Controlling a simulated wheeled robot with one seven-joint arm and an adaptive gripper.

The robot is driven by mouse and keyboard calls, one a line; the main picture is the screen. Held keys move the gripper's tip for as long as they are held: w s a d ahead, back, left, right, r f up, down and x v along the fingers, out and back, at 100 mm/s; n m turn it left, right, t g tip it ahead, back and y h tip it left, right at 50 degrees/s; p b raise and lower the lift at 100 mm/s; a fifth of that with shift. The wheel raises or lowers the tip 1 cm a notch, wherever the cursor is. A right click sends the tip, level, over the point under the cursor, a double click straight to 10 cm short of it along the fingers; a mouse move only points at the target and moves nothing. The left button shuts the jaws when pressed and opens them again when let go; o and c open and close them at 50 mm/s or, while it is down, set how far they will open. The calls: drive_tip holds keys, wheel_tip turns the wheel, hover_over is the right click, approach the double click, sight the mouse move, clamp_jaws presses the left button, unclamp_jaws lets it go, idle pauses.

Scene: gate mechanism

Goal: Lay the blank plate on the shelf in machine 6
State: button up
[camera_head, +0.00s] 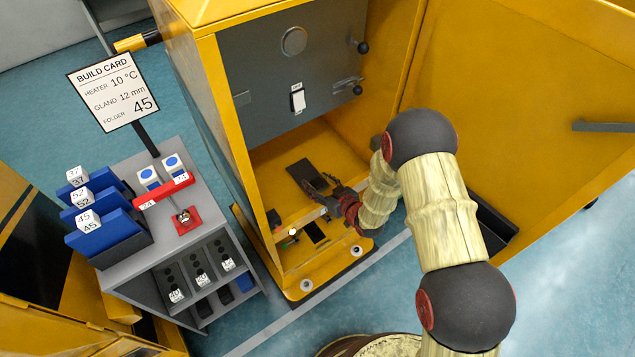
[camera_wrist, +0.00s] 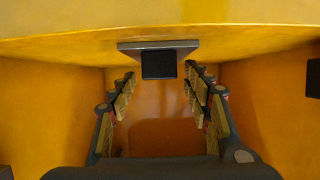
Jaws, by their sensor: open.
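The yellow machine (camera_head: 215,95) stands open, with a grey panel above a yellow inner bay. A dark flat plate (camera_head: 304,172) lies on the yellow surface inside the bay; it looks like the blank plate, but I cannot read any marking. My gripper (camera_head: 322,184) is inside the bay, close beside the plate's near right end. In the wrist view my gripper (camera_wrist: 160,82) is open, with nothing seen held between its fingers. A grey piece with a dark square face (camera_wrist: 158,62) shows beyond the fingertips, under a yellow edge. No machine number is legible.
The machine's open door (camera_head: 530,110) stands at the right. A grey rack (camera_head: 180,245) with blue folders and small labelled blocks is at the left, under a build card (camera_head: 112,90). Another dark rectangle (camera_head: 315,232) is low at the bay's front. Blue floor lies around.

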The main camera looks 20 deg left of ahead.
drive_tip(key=p+v, duration=0.2)
drive_tip(key=v, duration=0.9)
drive_tip(key=shift+s+d+r, duration=0.15)
drive_tip(key=shift+r, duration=0.05)
drive_tip(key=w+d+r+m+t+h, duration=0.15)
drive_tip(key=w+d+r+h, duration=0.25)
drive_tip(key=w+d+r, duration=0.5)
drive_tip(key=s+d+r+m+h, duration=0.25)
drive_tip(key=d+r, duration=0.25)
drive_tip(key=r, duration=0.3)
drive_tip(key=s+d+r+m+h, duration=0.1)
drive_tip(key=s+d+r+h, duration=0.15)
drive_tip(key=d+r, duration=0.4)
drive_tip(key=s+d+r+m+g+h, duration=0.25)
drive_tip(key=s+d+r, duration=0.25)
drive_tip(key=s+r, duration=0.45)
drive_tip(key=s+r+m+g, duration=0.1)
drive_tip(key=s, duration=0.8)
drive_tip(key=s+d+r+m+g+y, duration=0.1)
drive_tip(key=s+r, duration=0.1)
drive_tip(key=s, duration=0.7)
drive_tip(key=shift+d+r, duration=0.3)
drive_tip(key=shift+m, duration=0.25)
drive_tip(key=shift+c, duration=0.7)
